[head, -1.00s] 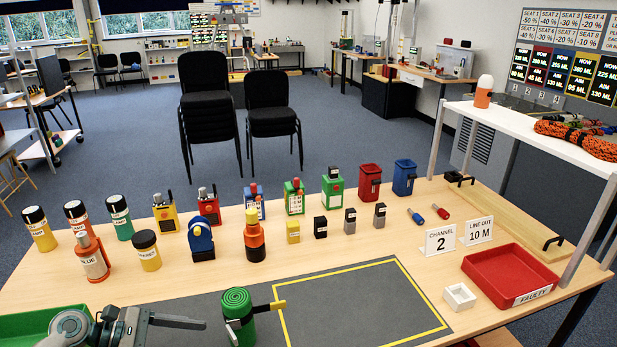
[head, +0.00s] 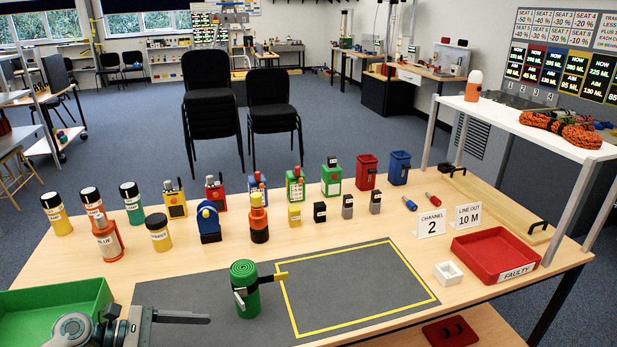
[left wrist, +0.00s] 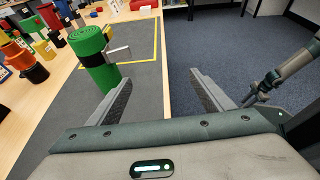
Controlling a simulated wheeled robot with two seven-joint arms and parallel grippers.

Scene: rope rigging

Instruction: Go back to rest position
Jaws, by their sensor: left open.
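My left gripper (head: 185,318) shows at the bottom left of the head view, over the front of the grey mat. In the left wrist view its two fingers (left wrist: 172,95) are spread apart with nothing between them. A green rolled mat (head: 246,292) with a strap and a yellow tab stands upright on the grey mat (head: 190,290), to the right of the gripper and apart from it. It also shows in the left wrist view (left wrist: 98,68), left of the fingers. My right gripper is not in view in the head view.
A green tray (head: 60,310) lies left of my arm. Bottles, radios and small blocks stand along the table's back. A red FAULTY tray (head: 495,255) and a white box (head: 449,273) are at the right. The yellow-outlined area (head: 355,285) is empty.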

